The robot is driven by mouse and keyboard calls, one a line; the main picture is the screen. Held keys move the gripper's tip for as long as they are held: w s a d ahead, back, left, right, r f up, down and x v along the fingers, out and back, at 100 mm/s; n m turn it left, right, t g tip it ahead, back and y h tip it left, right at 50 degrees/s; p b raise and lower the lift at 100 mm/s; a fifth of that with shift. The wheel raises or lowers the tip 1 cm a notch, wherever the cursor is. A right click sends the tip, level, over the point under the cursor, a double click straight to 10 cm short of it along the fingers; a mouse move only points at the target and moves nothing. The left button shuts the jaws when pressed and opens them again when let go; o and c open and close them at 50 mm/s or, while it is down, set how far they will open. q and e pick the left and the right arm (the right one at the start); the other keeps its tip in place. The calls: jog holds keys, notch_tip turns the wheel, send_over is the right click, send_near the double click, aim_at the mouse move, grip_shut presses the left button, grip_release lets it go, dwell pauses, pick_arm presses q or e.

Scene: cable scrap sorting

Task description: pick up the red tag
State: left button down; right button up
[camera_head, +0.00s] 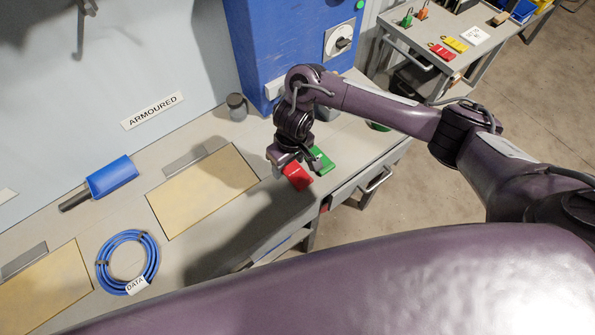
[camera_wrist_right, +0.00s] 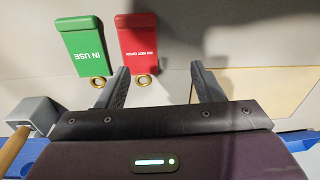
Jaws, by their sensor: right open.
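The red tag (camera_head: 298,177) lies flat on the bench near its front edge, just left of a green tag (camera_head: 321,158). In the right wrist view the red tag (camera_wrist_right: 138,40) has white lettering and a brass eyelet, and the green tag (camera_wrist_right: 82,44) reads "IN USE". My right gripper (camera_head: 287,160) is above the bench close to the red tag. In the right wrist view its fingers (camera_wrist_right: 158,82) are apart with nothing between them. The left finger is beside the red tag's eyelet; contact cannot be told. My left gripper is not in view.
A blue cabinet (camera_head: 285,45) stands behind the gripper, with a grey cup (camera_head: 236,107) beside it. Tan boards (camera_head: 203,190), a blue scoop (camera_head: 110,176) and a blue cable coil (camera_head: 104,271) lie further left. A cart (camera_head: 465,22) at the back holds other tags.

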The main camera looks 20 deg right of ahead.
jog(key=shift+w+d+r+m+h, duration=0.1)
jog(key=shift+d+r+m+h, duration=0.1)
jog(key=shift+d, duration=0.35)
jog(key=shift+w+d+r+m+h, duration=0.1)
jog(key=shift+d+r, duration=0.05)
jog(key=shift+d, duration=0.4)
jog(key=shift+d+f, duration=0.2)
jog(key=shift+d, duration=0.1)
jog(key=b, duration=0.3)
send_over(298, 176)
notch_tip(298, 176, down, 4)
jog(key=shift+f, duration=0.1)
jog(key=shift+d+f, duration=0.1)
jog(key=shift+f, duration=1.45)
jog(key=c, duration=0.8)
jog(key=shift+r, duration=0.15)
